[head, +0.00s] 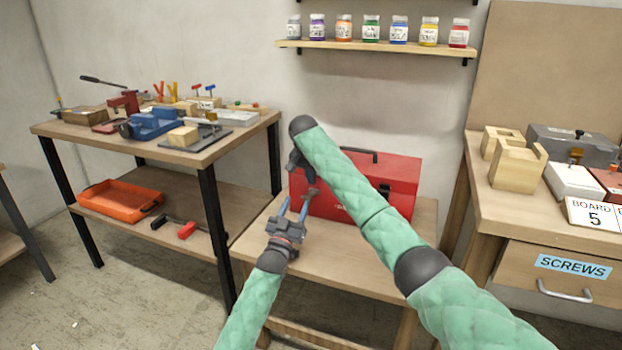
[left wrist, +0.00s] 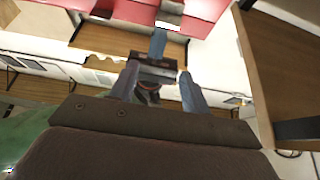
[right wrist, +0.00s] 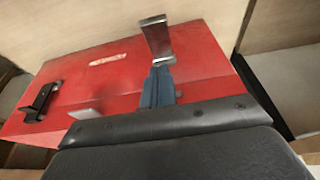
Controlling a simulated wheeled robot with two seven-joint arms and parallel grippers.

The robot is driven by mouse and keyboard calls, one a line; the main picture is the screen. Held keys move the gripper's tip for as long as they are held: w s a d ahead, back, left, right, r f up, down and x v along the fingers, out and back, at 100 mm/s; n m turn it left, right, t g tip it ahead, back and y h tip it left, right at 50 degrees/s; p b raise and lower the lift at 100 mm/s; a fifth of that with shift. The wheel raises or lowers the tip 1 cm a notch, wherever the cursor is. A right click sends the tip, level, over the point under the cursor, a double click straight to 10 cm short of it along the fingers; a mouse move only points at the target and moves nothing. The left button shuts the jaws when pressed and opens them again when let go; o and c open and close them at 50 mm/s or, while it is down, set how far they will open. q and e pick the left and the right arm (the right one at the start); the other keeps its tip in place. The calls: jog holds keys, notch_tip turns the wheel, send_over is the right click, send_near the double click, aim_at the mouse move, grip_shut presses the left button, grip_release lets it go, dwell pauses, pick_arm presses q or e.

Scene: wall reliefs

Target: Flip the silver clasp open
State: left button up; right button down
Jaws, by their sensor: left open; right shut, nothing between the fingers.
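The red toolbox (head: 400,172) sits on the low wooden table in the head view. The silver clasp (right wrist: 157,40) shows in the right wrist view as a bent strip sticking out past the box's edge. My right gripper (right wrist: 160,70) is shut and empty, its tips at the clasp's lower end; I cannot tell if they touch it. A silver piece at the box also shows in the left wrist view (left wrist: 168,18). My left gripper (head: 293,205) is open in front of the box. In the head view my right arm and gripper hide the box's left front.
The toolbox's black handle (head: 362,153) is on the lid. A workbench (head: 215,150) with tools stands at left, an orange tray (head: 120,200) on its lower shelf. A bench with wooden blocks (head: 517,166) stands at right. The low table's front (head: 350,262) is clear.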

pick_arm(q)
jog(key=s+d+f+g, duration=0.15)
jog(key=s+f, duration=0.55)
jog(key=s, duration=0.7)
jog(key=s+d+f+n+g+y, duration=0.15)
jog(key=s+f, duration=0.55)
jog(key=s, duration=0.7)
jog(key=s+d+f+g, duration=0.1)
jog(key=s+d+f, duration=0.1)
jog(key=s+f, duration=0.9)
jog(key=s+f+g+y+p, duration=0.1)
jog(key=s+f+g, duration=0.4)
jog(key=s+f, duration=0.4)
jog(key=s+a+f+g+y+p, duration=0.1)
jog(key=s+f+g, duration=0.5)
jog(key=f, duration=0.9)
jog(key=s, duration=0.3)
jog(key=shift+s+a+f+p, duration=0.2)
jog(key=shift+p, duration=0.15)
